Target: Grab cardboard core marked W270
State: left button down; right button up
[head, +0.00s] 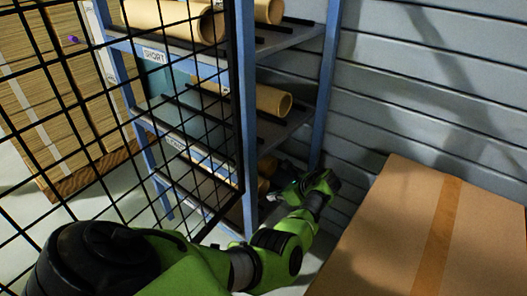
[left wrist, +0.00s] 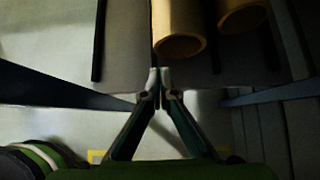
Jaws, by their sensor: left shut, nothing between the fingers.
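A blue rack (head: 247,120) holds tan cardboard cores. One core (head: 272,100) sticks out from the middle shelf, and larger ones (head: 180,18) lie on the top shelf. My left gripper (head: 290,192) is at the rack's lower shelf, partly against dark shadow, near partly hidden cores (head: 265,168). In the left wrist view the gripper (left wrist: 158,80) is shut and empty. Its tips are just below the open end of one core (left wrist: 178,35), and a second core (left wrist: 240,14) lies to the right. I cannot read a W270 mark on any core. My right gripper is not in view.
A black wire mesh panel (head: 110,110) stands in front of the rack's left part. A large taped cardboard box (head: 400,230) fills the lower right, close to my left arm. Stacked cardboard (head: 55,90) stands behind the mesh. A grey slatted wall (head: 430,80) is behind.

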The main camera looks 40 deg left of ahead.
pick_arm(q)
jog(key=a, duration=0.3)
jog(key=shift+s+a+f+b, duration=0.15)
jog(key=shift+s+f+b, duration=0.05)
jog(key=shift+f+b, duration=0.15)
jog(key=shift+a, duration=0.7)
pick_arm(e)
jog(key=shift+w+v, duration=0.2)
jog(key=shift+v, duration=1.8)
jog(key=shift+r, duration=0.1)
pick_arm(q)
jog(key=shift+a+r, duration=0.15)
jog(key=a, duration=0.1)
jog(key=a+p, duration=0.1)
jog(key=a, duration=0.2)
jog(key=shift+s+a+p, duration=0.3)
jog(key=shift+s+a+b, duration=0.15)
jog(key=shift+a+b, duration=0.15)
jog(key=shift+a, duration=0.95)
jog(key=shift+s+a, duration=0.1)
jog(key=shift+a, duration=0.15)
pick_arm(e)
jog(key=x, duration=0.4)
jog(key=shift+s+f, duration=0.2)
pick_arm(q)
jog(key=shift+d, duration=0.1)
